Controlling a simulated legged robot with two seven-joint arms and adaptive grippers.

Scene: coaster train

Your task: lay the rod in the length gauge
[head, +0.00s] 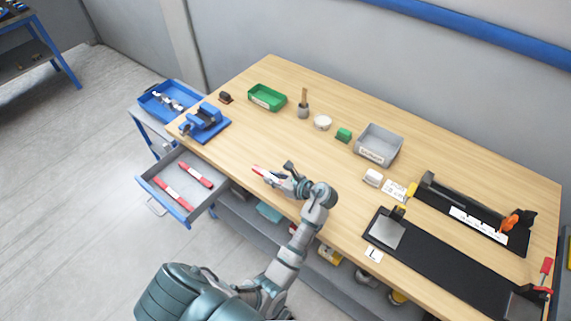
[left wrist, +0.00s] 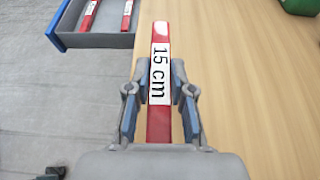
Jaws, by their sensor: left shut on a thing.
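A red rod with a white label reading "15 cm" (left wrist: 159,75) is held lengthwise between the fingers of my left gripper (left wrist: 160,100). Its far end sticks out beyond the fingertips. In the head view my left gripper (head: 281,179) is over the table's front part, and the red rod end (head: 258,170) points left. A long black fixture (head: 450,268) with a grey plate and an "L" card lies at the front right. A second black fixture (head: 455,205) with a white label and orange clamp lies behind it. I cannot tell from labels which is the length gauge. My right gripper is out of view.
An open drawer (head: 150,186) at the left holds red-and-white rods (head: 195,174). A blue vise (head: 204,121), a green bin (head: 267,97) and a grey bin (head: 379,143) stand on the wooden table (head: 285,135).

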